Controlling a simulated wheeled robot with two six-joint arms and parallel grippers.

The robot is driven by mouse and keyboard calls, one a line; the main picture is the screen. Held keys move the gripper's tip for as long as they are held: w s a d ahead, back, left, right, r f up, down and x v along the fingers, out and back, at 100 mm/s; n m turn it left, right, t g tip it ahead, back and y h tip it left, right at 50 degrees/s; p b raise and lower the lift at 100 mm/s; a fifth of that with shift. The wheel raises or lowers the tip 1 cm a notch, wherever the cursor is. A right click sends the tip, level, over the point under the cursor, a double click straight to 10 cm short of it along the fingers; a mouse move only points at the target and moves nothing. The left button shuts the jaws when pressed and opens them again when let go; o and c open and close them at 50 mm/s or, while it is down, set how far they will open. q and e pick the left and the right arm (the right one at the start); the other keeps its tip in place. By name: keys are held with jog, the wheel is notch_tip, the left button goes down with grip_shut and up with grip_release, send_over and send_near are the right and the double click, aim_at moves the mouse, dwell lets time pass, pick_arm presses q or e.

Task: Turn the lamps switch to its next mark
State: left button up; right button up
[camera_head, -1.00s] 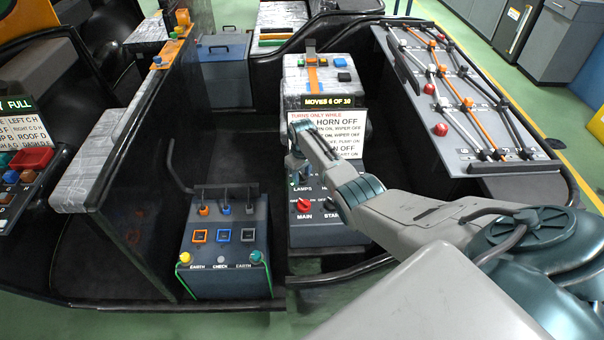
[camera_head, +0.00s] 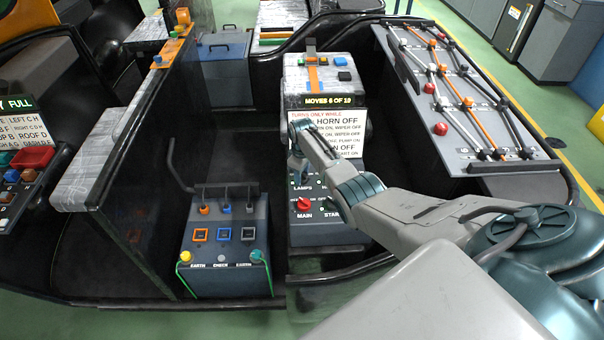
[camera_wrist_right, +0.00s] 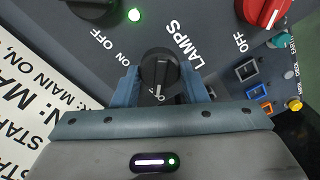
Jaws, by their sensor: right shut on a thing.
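The lamps switch is a black round knob (camera_wrist_right: 158,72) with a white pointer line, beside the printed word LAMPS in the right wrist view. The line points toward the bottom of that view, toward my wrist. My right gripper (camera_wrist_right: 159,83) has its two blue fingers on either side of the knob and is shut on it. In the head view the right gripper (camera_head: 297,173) is over the upper left of the switch panel (camera_head: 330,232), and the arm's end hides the knob. My left gripper is not in view.
A red MAIN knob (camera_head: 304,204) sits just below the lamps switch. Another black knob (camera_wrist_right: 92,5) and a lit green light (camera_wrist_right: 134,15) are close by. A white notice (camera_head: 350,138) stands behind. A grey box with three levers (camera_head: 226,245) is to the left.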

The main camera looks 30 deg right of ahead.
jog(key=shift+w+r, duration=0.1)
jog(key=o, duration=1)
notch_tip(320, 180, up, 11)
jog(key=shift+f+b, duration=0.15)
jog(key=shift+b, duration=0.3)
jog(key=shift+a, duration=0.1)
